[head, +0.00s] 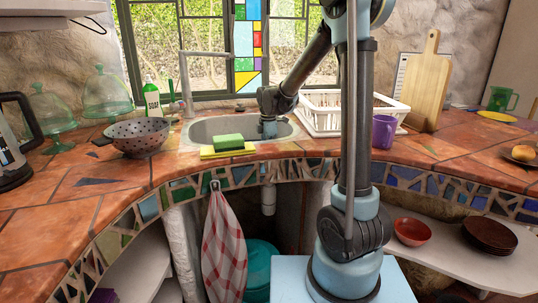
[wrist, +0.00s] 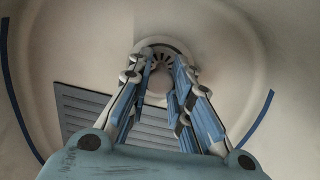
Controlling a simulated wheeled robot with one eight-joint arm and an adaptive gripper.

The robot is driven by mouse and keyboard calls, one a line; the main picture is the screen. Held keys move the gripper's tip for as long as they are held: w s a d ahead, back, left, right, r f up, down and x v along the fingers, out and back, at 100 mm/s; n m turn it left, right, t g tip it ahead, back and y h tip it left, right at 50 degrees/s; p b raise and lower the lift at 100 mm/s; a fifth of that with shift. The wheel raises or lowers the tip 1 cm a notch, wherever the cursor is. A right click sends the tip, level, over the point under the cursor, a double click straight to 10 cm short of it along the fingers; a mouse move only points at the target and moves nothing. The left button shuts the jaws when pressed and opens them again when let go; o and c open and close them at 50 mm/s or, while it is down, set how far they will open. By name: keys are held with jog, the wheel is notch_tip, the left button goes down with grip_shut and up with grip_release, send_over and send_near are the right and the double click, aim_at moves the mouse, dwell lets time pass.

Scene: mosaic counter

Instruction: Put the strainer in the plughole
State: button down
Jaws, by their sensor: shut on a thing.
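The sink (head: 205,131) is a grey basin set in the tiled counter. My gripper (head: 268,130) reaches down into it, its fingertips hidden in the head view. In the wrist view my gripper (wrist: 162,75) has its blue-padded fingers closed in on the strainer (wrist: 163,57), a small round piece with dark radial slots. A pale round rim (wrist: 178,45) shows around the strainer, at the plughole's place on the basin floor. The fingers hide part of the strainer, and I cannot tell whether it is seated or just above the hole.
A green sponge on a yellow cloth (head: 228,147) lies at the sink's front edge. A colander (head: 138,137) stands left, a white dish rack (head: 322,118) and purple mug (head: 384,131) right. The tap (head: 186,85) rises behind the sink.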

dwell(0.3)
jog(key=c, duration=1.4)
grip_release()
jog(key=shift+o, duration=0.6)
jog(key=o, duration=0.4)
notch_tip(320, 180, up, 12)
